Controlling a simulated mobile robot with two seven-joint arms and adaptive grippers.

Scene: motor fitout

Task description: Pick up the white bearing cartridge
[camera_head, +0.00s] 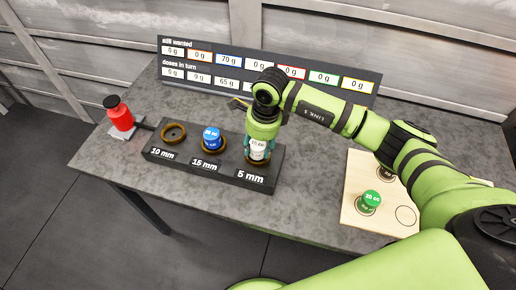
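The white bearing cartridge (257,150) stands upright at the ring of the place marked 5 mm on the dark block. My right gripper (258,143) points down over it from above, with a teal finger on either side of it. The fingers are at or very close to its sides; I cannot tell whether they grip it. The gripper hides its top. My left gripper is not in view.
The dark block (213,172) also has an empty ring (174,133) at 10 mm and a blue cartridge (211,138) at 15 mm. A red bottle (120,116) stands left. A label board (205,80) stands behind. A wooden board (357,222) with a green cartridge (370,199) lies right.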

